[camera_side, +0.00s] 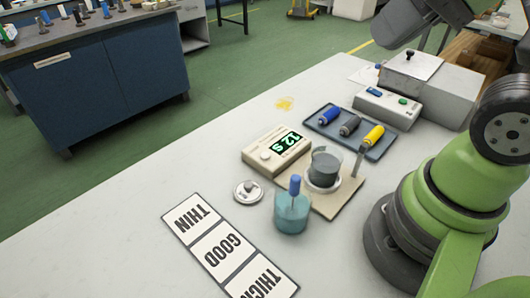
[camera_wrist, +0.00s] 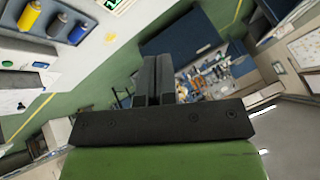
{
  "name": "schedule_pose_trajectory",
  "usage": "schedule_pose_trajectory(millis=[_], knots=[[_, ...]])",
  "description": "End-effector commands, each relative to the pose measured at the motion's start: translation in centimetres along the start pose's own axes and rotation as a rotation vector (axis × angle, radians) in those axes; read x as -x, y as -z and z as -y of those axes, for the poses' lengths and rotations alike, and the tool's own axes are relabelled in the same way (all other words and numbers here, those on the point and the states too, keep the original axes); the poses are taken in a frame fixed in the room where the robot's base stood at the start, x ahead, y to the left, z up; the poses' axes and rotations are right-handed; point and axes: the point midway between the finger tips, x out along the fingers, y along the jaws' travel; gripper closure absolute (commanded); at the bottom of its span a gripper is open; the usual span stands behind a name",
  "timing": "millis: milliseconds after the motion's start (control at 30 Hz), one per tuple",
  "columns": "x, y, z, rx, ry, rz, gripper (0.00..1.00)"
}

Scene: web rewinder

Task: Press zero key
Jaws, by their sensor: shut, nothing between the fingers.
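A cream box (camera_side: 262,160) with a lit green display (camera_side: 288,143) reading "12 S" sits on the white table in the side view. It has a pale round button (camera_side: 265,155) on its top; I cannot read a label there. A second grey-white box (camera_side: 378,112) with a blue button (camera_side: 373,92) and a green button (camera_side: 403,101) stands farther right; no zero marking is legible. My gripper shows in the wrist view (camera_wrist: 158,62) with its two black fingers together and nothing between them. It is outside the side view and apart from both boxes.
A cup of dark liquid stands on a tan board (camera_side: 343,200). A teal jar (camera_side: 292,214), a small metal lid (camera_side: 248,192) and a THIN/GOOD/THICK card (camera_side: 228,245) lie nearer. The table's left part is clear.

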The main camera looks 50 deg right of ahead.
Motion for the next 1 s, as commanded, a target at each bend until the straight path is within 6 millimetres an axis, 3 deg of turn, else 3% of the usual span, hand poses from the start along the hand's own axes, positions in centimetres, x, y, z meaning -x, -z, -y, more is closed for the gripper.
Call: schedule_pose_trajectory(millis=[167, 267, 433, 600, 767, 1000], knots=[[-1.4, 0.0, 1.2, -0.19, 0.047, 0.095, 1.0], [-3.0, 0.2, 2.5, -0.424, 0.089, 0.195, 1.0], [-6.3, 1.3, 4.7, -0.933, 0.132, 0.37, 1.0], [-10.3, 3.2, 5.5, -1.475, 0.125, 0.492, 1.0], [-14.8, 4.9, 4.6, -2.001, 0.077, 0.546, 1.0], [-21.0, 5.9, 1.0, -2.674, -0.014, 0.492, 1.0]])
